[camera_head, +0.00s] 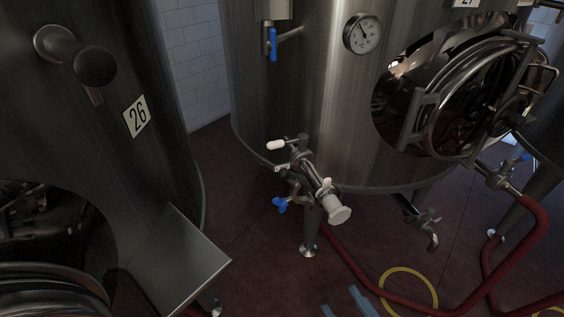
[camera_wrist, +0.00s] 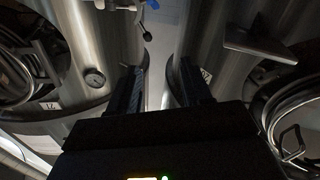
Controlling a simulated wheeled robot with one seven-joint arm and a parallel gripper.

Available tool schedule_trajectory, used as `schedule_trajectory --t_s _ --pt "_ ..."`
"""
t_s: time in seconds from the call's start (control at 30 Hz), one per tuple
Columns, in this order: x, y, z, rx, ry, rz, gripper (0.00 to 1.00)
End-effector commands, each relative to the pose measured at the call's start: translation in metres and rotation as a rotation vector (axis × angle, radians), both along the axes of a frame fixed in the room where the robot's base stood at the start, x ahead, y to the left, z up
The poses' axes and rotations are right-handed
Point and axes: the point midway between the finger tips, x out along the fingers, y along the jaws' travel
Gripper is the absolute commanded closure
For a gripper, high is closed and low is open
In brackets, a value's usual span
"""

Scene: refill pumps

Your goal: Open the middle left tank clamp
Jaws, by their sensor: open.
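The tank on the right in the head view (camera_head: 310,80) carries a metal valve assembly (camera_head: 312,175) low on its front. The assembly has a white-tipped lever (camera_head: 276,145), a small blue handle (camera_head: 281,204) and a white end piece (camera_head: 339,213). I cannot make out which small part is the clamp. In the wrist view, which looks upside down, part of a fitting with a lever (camera_wrist: 140,18) shows at the top edge. My gripper (camera_wrist: 162,72) is open and empty, its two dark fingers apart and away from the fitting. The head view does not show my gripper.
Tank 26 (camera_head: 60,130) stands close on the left, with a metal shelf (camera_head: 175,262) jutting out. An open round hatch door (camera_head: 480,95) is at the right. Red hoses (camera_head: 390,300) lie on the dark floor. A gap separates the tanks.

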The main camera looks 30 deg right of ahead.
Motion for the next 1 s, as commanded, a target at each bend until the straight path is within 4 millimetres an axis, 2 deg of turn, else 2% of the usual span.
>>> schedule_trajectory --t_s 0.03,0.17,0.3,0.4,0.5,0.6,0.87,1.0 --pt "0.023 -0.002 0.001 -0.028 -0.032 -0.012 0.52" --pt "0.074 -0.010 -0.001 -0.106 -0.095 -0.048 0.52" --pt "0.132 -0.022 0.006 -0.194 -0.159 -0.095 0.52" --pt "0.171 -0.031 0.014 -0.253 -0.197 -0.129 0.52" --pt "0.201 -0.039 0.023 -0.301 -0.226 -0.160 0.52" --pt "0.221 -0.046 0.030 -0.335 -0.244 -0.182 0.52" --pt "0.244 -0.052 0.039 -0.358 -0.255 -0.199 0.52" --pt "0.263 -0.057 0.047 -0.358 -0.256 -0.198 0.52"
